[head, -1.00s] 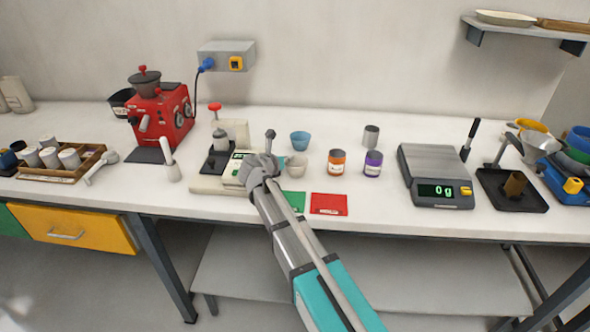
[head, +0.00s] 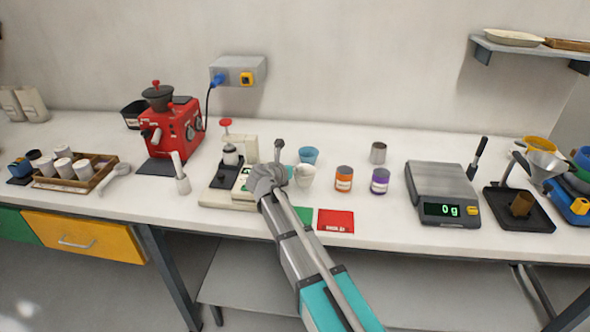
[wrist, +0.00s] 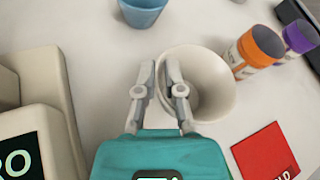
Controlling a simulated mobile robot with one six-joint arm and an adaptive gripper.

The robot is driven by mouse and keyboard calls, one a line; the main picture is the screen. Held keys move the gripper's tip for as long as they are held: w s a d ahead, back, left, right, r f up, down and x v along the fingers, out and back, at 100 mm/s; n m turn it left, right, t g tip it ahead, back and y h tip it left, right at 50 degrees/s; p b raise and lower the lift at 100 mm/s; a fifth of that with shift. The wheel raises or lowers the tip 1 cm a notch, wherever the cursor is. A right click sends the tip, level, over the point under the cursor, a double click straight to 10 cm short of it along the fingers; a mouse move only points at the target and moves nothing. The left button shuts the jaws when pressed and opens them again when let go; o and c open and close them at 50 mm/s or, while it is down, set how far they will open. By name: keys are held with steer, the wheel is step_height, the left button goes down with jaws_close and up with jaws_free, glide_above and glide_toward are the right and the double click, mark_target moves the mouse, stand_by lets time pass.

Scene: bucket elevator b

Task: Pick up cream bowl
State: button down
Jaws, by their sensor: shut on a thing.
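The cream bowl (head: 306,178) is near the middle of the worktop, just right of my gripper in the head view. It fills the centre of the wrist view (wrist: 212,90) and looks slightly tilted. My gripper (wrist: 160,72) is shut on its left wall, with one finger outside the rim and the other inside. In the head view my gripper (head: 282,168) partly hides the contact. I cannot clearly tell whether the bowl's base is clear of the worktop.
A blue cup (head: 309,155) stands behind the bowl. Orange (head: 343,180) and purple (head: 380,182) jars stand to its right. A red card (head: 336,221) lies in front. A cream machine (head: 228,195) stands close on the left. A scale (head: 441,190) is farther right.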

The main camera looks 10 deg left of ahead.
steer(key=s+d+r+p, duration=0.2)
steer(key=s+r+p, duration=0.7)
steer(key=s, duration=0.4)
steer(key=shift+s+d+r+p, duration=0.3)
steer(key=shift+s+r+p, duration=0.1)
steer(key=shift+r, duration=0.3)
